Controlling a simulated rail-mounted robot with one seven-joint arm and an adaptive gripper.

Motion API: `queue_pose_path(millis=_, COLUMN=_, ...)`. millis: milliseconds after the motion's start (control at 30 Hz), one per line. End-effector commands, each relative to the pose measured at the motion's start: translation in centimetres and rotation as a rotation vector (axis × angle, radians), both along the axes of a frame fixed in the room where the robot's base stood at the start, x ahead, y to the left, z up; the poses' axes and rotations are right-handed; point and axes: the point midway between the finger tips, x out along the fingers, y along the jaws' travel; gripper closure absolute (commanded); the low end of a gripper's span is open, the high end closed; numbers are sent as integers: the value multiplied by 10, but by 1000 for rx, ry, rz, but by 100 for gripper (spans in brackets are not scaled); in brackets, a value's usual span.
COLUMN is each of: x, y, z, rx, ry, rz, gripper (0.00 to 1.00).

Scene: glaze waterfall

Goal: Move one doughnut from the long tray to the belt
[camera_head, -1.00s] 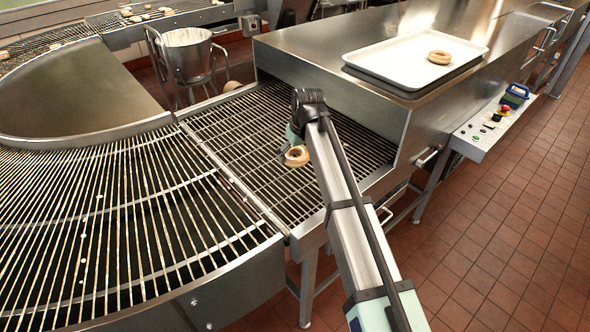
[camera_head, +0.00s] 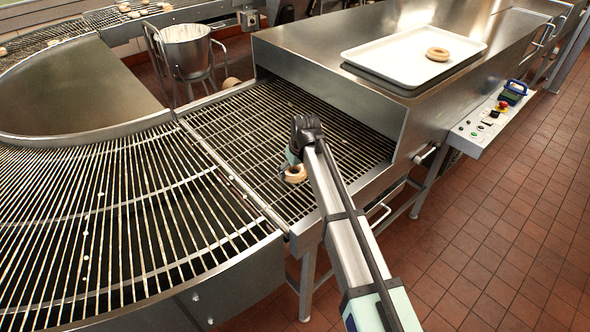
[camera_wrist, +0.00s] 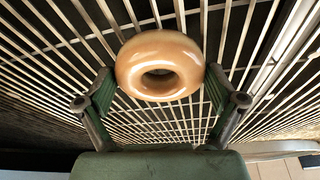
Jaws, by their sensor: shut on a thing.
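A glazed ring doughnut (camera_head: 294,174) is held by my gripper (camera_head: 290,165) at the straight wire belt (camera_head: 262,128) in front of the oven-like housing. In the wrist view the doughnut (camera_wrist: 160,65) sits between the two green finger pads of my gripper (camera_wrist: 159,88), with belt wires behind it. I cannot tell whether the doughnut touches the wires. A second doughnut (camera_head: 437,54) lies on the white long tray (camera_head: 385,62) on top of the steel housing, at its right part.
A curved wire conveyor (camera_head: 110,230) joins the belt on the left. A steel bucket on a stand (camera_head: 185,55) is behind. A control box (camera_head: 495,118) is on the right of the housing. The belt around the held doughnut is clear.

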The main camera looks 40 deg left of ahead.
Motion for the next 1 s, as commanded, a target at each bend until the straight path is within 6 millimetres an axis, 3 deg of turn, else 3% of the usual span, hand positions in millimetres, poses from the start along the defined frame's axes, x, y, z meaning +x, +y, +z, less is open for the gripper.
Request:
queue_pose_path(millis=133, x=0, y=0, z=-4, rx=0, ry=0, rz=0, gripper=41)
queue_pose_path(millis=167, x=0, y=0, z=-3, rx=0, ry=0, rz=0, gripper=0)
queue_pose_path(millis=633, x=0, y=-1, z=4, rx=1, ry=0, rz=0, gripper=0)
queue_pose_path(millis=767, x=-2, y=-5, z=18, rx=1, ry=-2, rz=0, gripper=0)
queue_pose_path(millis=1000, x=-7, y=-16, z=62, rx=1, ry=-2, rz=0, gripper=0)
